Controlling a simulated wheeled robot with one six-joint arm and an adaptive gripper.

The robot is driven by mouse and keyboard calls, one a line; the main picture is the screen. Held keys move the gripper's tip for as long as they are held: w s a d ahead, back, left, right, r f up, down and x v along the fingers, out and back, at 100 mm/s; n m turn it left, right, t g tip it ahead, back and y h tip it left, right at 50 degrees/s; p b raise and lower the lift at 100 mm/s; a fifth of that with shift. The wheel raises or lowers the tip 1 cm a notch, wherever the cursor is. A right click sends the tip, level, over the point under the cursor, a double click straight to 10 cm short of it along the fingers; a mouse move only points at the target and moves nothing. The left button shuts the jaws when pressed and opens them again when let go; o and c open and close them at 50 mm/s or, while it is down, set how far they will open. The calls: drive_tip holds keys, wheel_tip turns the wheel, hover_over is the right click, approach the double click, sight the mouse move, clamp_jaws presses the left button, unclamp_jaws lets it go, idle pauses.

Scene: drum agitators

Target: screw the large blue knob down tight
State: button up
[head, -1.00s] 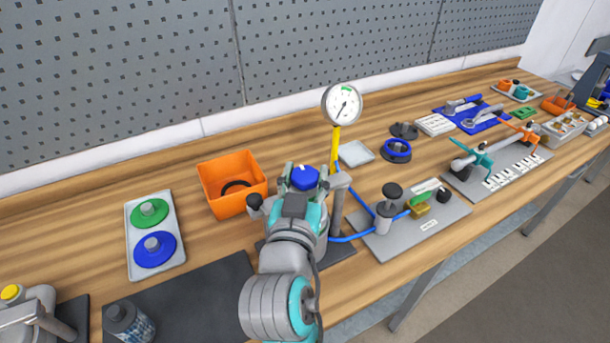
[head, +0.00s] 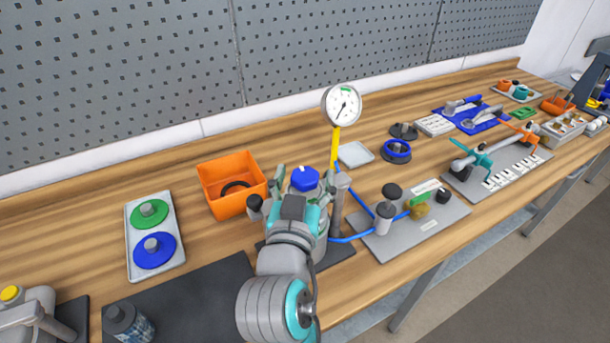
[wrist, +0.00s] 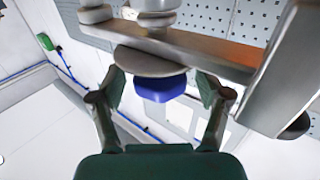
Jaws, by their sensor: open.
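The large blue knob (head: 305,179) sits on top of the grey drum fixture, beside the yellow post of the gauge. In the wrist view the knob (wrist: 160,87) is against a round grey disc (wrist: 155,62). My gripper (head: 306,172) is open, with one finger on each side of the knob. The wrist view shows a gap between the knob and each fingertip. My wrist and gripper body hide much of the fixture in the head view.
The dial gauge (head: 341,103) stands close behind the knob. A grey post (head: 338,205) is at its right. An orange bin (head: 232,186) stands to the left. A plate with a black knob and hoses (head: 415,222) lies to the right.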

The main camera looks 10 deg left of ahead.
drive_tip(key=s, duration=1.1)
drive_tip(key=shift+s+a, duration=0.2)
drive_tip(key=shift+s, duration=0.15)
